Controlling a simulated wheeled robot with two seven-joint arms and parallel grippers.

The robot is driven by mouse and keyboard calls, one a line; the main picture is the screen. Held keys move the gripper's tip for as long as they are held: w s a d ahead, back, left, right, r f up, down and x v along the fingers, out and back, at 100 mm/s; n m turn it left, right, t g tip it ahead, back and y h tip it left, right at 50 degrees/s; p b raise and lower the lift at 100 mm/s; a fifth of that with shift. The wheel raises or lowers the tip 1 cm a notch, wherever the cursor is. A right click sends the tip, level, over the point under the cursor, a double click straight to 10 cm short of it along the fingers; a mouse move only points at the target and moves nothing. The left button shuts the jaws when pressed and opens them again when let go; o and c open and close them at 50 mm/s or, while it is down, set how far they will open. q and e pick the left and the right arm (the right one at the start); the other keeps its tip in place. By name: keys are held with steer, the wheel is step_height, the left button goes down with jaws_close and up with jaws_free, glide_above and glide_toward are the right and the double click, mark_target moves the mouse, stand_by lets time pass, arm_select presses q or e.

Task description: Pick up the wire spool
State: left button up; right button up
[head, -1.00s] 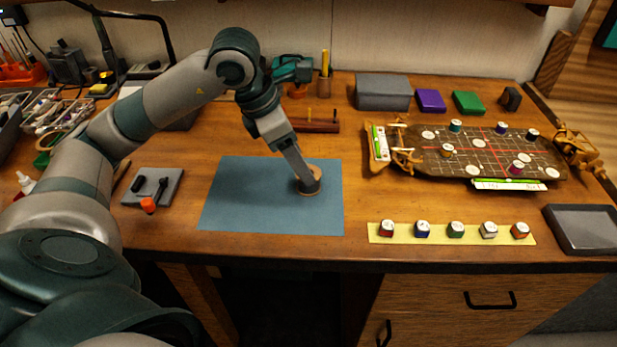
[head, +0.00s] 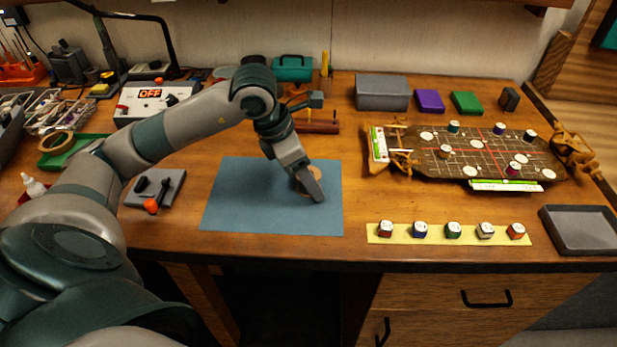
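A round tan thing that looks like the wire spool (head: 316,171) sits on the blue mat (head: 245,205). My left gripper (head: 316,194) is over the mat, right at the spool and covering much of it. The fingers overlap, so whether they are apart or closed on the spool cannot be told. Whether the spool touches the mat is hidden too. My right gripper is not in view.
A yellow strip (head: 440,241) with several small coloured pieces lies right of the mat. Behind it is a brown board (head: 480,152) with pieces on it. A grey pad (head: 172,183) with tools lies left of the mat. A grey tray (head: 580,245) is at far right.

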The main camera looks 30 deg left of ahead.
mark_target(315, 172)
arm_select(q)
steer(key=shift+f, duration=0.1)
stand_by(0.4)
steer(key=c, duration=1.2)
steer(key=shift+w+r+b, duration=0.1)
steer(key=shift+r+b, duration=0.2)
steer(key=shift+r, duration=0.6)
step_height(315, 172, up, 2)
steer(key=shift+r, duration=0.1)
steer(key=s+d+r+b, duration=0.1)
steer(key=s+d+r, duration=0.5)
steer(key=d, duration=0.4)
steer(key=shift+s+r, duration=0.15)
steer(key=shift+r, duration=0.4)
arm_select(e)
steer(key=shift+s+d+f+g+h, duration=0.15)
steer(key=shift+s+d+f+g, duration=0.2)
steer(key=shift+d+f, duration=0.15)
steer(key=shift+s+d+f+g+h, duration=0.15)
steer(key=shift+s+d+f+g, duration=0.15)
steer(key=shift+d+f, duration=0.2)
